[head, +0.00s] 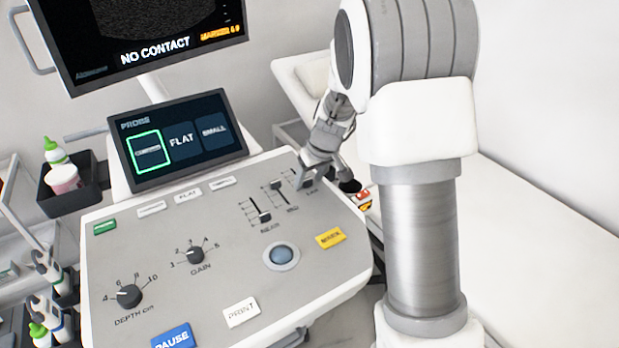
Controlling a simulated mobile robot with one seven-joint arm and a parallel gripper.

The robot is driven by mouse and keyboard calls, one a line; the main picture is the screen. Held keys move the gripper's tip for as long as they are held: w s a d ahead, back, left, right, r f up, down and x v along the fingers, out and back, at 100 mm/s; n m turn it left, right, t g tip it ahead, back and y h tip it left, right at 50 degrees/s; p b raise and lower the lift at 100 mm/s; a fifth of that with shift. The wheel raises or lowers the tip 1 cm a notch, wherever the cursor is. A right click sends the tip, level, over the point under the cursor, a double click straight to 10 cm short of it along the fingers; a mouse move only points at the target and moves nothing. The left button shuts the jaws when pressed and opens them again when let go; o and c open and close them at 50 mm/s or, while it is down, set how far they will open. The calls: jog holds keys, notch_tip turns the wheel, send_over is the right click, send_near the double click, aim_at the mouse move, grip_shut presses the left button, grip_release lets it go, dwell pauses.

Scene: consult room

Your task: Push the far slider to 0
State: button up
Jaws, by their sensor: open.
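The console has three sliders in a row. The near slider (264,217) and the mid slider (277,186) show clearly, each a dark knob in a slot with tick marks. The far slider (293,176) is the rightmost; part of its slot and ticks show, but my gripper hides its knob. My gripper (307,181) is open, pointing down over the far slider at the upper right of the panel. I cannot tell whether the fingers touch the knob.
The console panel (145,250) also carries the gain knob (195,253), depth knob (129,296), trackball (281,256) and yellow button (330,238). The probe screen (180,140) stands behind it. A couch (540,230) lies to the right.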

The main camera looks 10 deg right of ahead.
jog(key=p+v, duration=0.2)
jog(key=v, duration=1.5)
jog(key=shift+s+r+p, duration=0.15)
jog(key=shift+r+p, duration=0.1)
jog(key=shift+p, duration=0.05)
jog(key=s+a+r+m+p, duration=0.1)
jog(key=s+a+r+p, duration=0.1)
jog(key=s, duration=1)
jog(key=s+a+r+m+t+h+p, duration=0.1)
jog(key=s+a+r+m+p, duration=0.1)
jog(key=s+r+p, duration=0.2)
jog(key=s+r, duration=0.3)
jog(key=s, duration=0.5)
jog(key=shift+s, duration=0.4)
